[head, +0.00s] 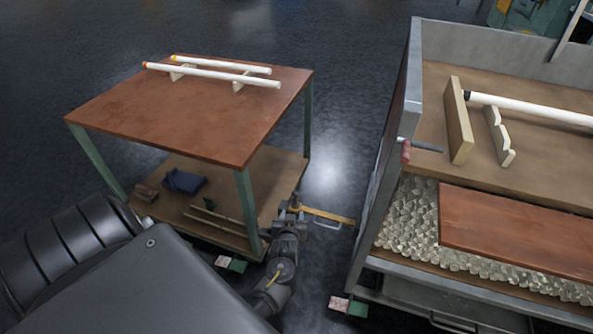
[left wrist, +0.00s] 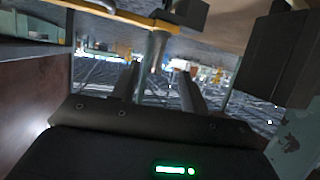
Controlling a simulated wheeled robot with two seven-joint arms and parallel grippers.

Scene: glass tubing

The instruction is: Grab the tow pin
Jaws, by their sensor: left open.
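A yellow tow bar (head: 335,217) runs between the small table and the grey cart, with a grey loop handle (head: 327,225) beside it. The tow pin cannot be picked out for certain in the head view. My left gripper (head: 293,209) is at the bar's left end, by the table's lower shelf. In the left wrist view the gripper (left wrist: 158,82) is open. A grey upright rod (left wrist: 154,50) shows between its fingers, below a yellow bar (left wrist: 130,16); I cannot tell whether it is the pin. My right gripper is not seen.
The table (head: 190,110) bears two white tubes (head: 215,76) on supports. Its green leg (head: 247,205) stands close to my left arm. The grey cart (head: 385,160) holds glass pieces, a board and a red-ended rod (head: 425,147). Floor shows between table and cart.

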